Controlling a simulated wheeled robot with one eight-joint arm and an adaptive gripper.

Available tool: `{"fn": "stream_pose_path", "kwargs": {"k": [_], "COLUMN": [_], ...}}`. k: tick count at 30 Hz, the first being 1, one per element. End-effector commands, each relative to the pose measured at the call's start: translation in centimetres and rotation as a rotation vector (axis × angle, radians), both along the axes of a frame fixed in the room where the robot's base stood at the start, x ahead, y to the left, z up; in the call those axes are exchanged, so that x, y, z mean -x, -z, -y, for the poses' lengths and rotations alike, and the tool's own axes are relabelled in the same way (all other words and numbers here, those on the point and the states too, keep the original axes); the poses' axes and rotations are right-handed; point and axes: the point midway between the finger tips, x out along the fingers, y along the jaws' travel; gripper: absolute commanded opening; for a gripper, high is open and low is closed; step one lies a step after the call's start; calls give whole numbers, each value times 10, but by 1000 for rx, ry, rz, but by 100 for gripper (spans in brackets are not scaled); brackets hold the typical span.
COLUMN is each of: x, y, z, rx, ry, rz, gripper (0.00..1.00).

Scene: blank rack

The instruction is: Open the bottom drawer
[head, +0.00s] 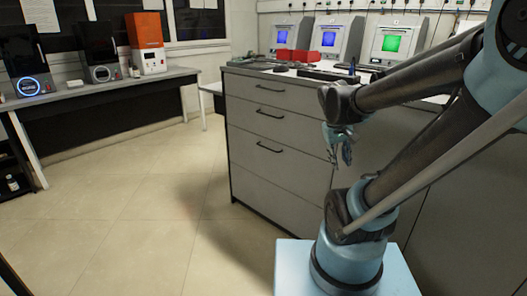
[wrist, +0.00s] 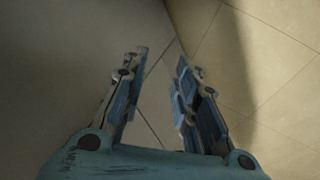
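The grey drawer cabinet (head: 275,185) stands in the middle of the head view. Its front has three dark bar handles, one above another. All the drawer fronts look flush and shut. My gripper (head: 342,150) hangs to the right of the lowest handle, near the cabinet's right part, apart from the handle. In the wrist view my gripper (wrist: 157,95) is open and empty, its two fingers spread. No handle shows between them. Part of the cabinet is hidden behind my arm.
The tiled floor (head: 140,220) left of the cabinet is clear. Red bins (head: 293,56) and several screened machines stand on the counter. A side table (head: 110,88) at the left bears an orange-topped machine (head: 146,45) and dark devices. The wrist view shows floor tiles (wrist: 285,95).

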Motion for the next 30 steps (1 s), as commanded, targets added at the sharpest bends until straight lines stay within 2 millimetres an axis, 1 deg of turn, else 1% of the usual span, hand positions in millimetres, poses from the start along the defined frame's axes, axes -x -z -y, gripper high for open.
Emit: {"fn": "stream_pose_path", "kwargs": {"k": [1, 7, 14, 18, 23, 30], "x": [-14, -62, -118, -152, -187, -235], "y": [-4, -14, -18, -18, -13, 1], "z": [-3, -16, -39, -60, -87, -136], "rx": [23, 129, 248, 320, 401, 519], "ry": [-20, -84, -156, -198, -243, -306], "rz": [1, 11, 34, 53, 79, 130], "gripper": [27, 27, 27, 27, 27, 27]}}
